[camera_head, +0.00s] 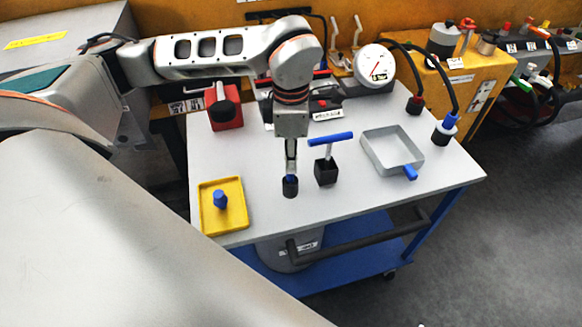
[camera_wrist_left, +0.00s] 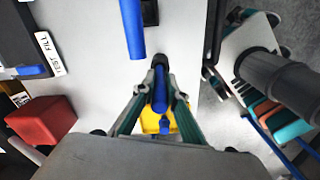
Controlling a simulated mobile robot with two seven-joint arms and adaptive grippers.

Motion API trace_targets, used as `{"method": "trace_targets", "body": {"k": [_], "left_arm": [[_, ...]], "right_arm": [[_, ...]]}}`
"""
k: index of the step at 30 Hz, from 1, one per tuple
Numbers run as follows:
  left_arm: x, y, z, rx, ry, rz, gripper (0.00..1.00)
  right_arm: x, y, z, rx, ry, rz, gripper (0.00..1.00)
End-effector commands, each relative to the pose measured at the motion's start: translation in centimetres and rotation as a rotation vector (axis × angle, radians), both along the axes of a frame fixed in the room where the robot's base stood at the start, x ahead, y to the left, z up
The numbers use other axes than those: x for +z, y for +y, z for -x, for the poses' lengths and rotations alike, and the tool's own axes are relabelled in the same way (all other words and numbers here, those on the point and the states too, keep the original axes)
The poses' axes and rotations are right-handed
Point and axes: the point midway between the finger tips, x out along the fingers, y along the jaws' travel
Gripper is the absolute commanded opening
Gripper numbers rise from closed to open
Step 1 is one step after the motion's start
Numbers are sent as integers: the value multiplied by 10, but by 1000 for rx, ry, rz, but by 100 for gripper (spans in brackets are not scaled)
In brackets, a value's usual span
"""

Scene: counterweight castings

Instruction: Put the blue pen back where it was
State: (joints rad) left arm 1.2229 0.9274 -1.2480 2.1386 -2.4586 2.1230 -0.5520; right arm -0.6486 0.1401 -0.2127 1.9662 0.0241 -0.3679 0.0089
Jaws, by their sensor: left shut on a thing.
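My left gripper (camera_head: 291,172) points down over the tabletop and is shut on the blue pen (camera_head: 290,179). The pen also shows between the fingers in the left wrist view (camera_wrist_left: 160,92). A small dark cup (camera_head: 290,189) stands directly below the fingertips, and the pen's lower end appears at or inside its mouth; how deep it goes I cannot tell. The cup partly shows beyond the fingers in the left wrist view (camera_wrist_left: 147,60). My right gripper is not in view.
A black block (camera_head: 326,174) holding a blue-topped T-handle (camera_head: 331,139) stands close right of the cup. A yellow tray (camera_head: 238,221) with a blue knob is at front left. A grey tray (camera_head: 367,149) is at right, a red block (camera_head: 225,122) at back left.

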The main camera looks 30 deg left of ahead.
Motion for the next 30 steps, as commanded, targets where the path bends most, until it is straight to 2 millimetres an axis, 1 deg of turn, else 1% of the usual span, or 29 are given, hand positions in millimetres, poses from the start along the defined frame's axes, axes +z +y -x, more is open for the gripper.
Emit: {"method": "trace_targets", "body": {"k": [3,7,12,20,21,22,30], "left_arm": [[-18,0,1,-1,6,0,0],[-32,0,1,-1,3,-1,0],[-34,0,0,-1,0,0,0],[-38,0,0,-1,1,0,0],[-37,0,0,0,1,0,22],[-37,0,0,0,1,0,29],[-37,0,0,0,1,0,29]], "right_arm": [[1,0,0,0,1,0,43],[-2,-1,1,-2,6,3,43],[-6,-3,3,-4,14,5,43],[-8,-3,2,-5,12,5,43],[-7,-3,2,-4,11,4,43],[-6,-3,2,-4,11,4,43],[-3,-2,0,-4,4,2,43]]}}
